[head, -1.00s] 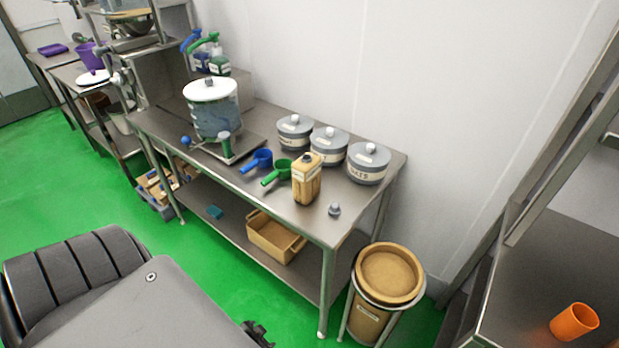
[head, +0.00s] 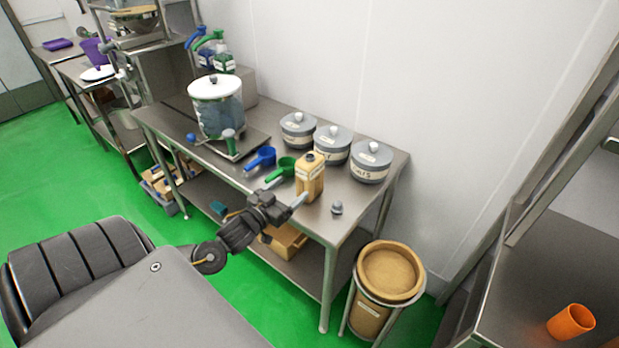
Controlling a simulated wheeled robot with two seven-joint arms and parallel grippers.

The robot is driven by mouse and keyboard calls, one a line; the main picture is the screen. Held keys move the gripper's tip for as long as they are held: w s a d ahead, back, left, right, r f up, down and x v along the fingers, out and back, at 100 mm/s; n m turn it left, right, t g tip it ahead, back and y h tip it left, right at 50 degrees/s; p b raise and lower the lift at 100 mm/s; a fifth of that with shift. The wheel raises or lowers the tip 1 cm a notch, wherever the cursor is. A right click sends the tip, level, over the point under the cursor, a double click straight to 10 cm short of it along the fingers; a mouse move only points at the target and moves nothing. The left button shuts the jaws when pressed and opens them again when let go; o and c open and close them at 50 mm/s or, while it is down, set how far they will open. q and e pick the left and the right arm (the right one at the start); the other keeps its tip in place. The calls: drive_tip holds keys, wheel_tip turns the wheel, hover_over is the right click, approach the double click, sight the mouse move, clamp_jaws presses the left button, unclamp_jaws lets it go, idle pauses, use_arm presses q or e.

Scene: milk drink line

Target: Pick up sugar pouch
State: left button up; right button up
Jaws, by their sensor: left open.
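A tan, upright pouch-like container (head: 311,180) with a dark cap and a pale label stands near the front edge of the steel table. I take it to be the sugar pouch; its label is too small to read. My left gripper (head: 288,192) is at the table's front edge, just left of the container. It is open, with its pale fingers pointing toward the container's lower part, and nothing shows between them. I cannot tell whether a finger touches the container. My right gripper is not in view.
A green scoop (head: 286,165) and a blue scoop (head: 264,156) lie left of the container. Several grey lidded pots, one of them here (head: 371,165), stand behind. A small grey knob-like item (head: 337,208) sits to the right. A white-lidded clear canister (head: 217,112) stands further left.

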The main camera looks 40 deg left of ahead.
sight(302, 177)
use_arm(q)
drive_tip(key=w, duration=0.3)
drive_tip(key=w+p, duration=0.1)
drive_tip(key=w, duration=0.1)
drive_tip(key=shift+a+r, duration=0.2)
drive_tip(key=shift+r, duration=0.15)
drive_tip(key=shift+w+f, duration=0.1)
drive_tip(key=shift+w, duration=0.5)
drive_tip(key=w+p, duration=0.1)
drive_tip(key=w, duration=0.1)
drive_tip(key=w+p, duration=0.1)
drive_tip(key=w, duration=0.1)
drive_tip(key=shift+w+a+r, duration=0.2)
drive_tip(key=shift+w+f, duration=0.1)
drive_tip(key=shift+w, duration=0.15)
drive_tip(key=shift+s, duration=0.1)
drive_tip(key=shift+c, duration=0.2)
